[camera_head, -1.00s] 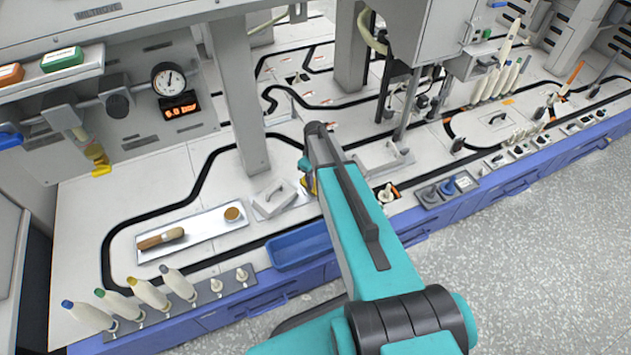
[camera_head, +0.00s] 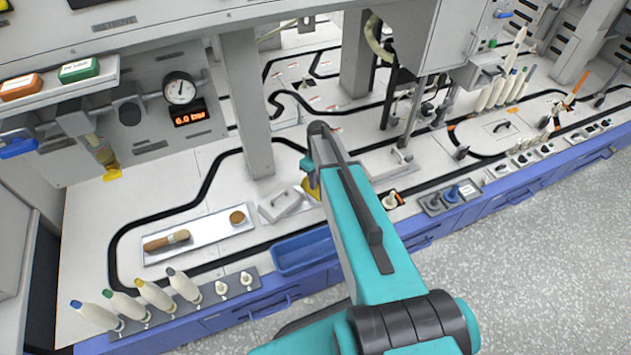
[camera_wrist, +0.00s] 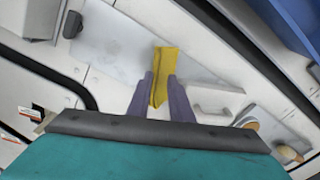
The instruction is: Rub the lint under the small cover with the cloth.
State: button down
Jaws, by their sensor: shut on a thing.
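My gripper (camera_wrist: 164,92) is shut on a yellow cloth (camera_wrist: 164,68), which sticks out beyond the fingertips over the pale deck. In the head view my arm hides most of the gripper; a bit of the cloth (camera_head: 313,188) shows beside it. A small pale cover (camera_head: 281,208) with a raised handle lies just left of the cloth; its handle also shows in the wrist view, right of the fingers. A smooth grey area (camera_wrist: 112,55) lies left of the cloth in the wrist view. I cannot make out any lint, nor whether the cloth touches the deck.
A metal tray (camera_head: 208,228) holds a wooden-handled brush (camera_head: 167,240) and a round tan piece (camera_head: 237,217). A blue bin (camera_head: 303,252) is at the front edge. Several bobbins stand front left. A grey post (camera_head: 250,110) rises behind the cover.

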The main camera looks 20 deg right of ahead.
jog(key=shift+r+p, duration=0.95)
jog(key=shift+r, duration=0.6)
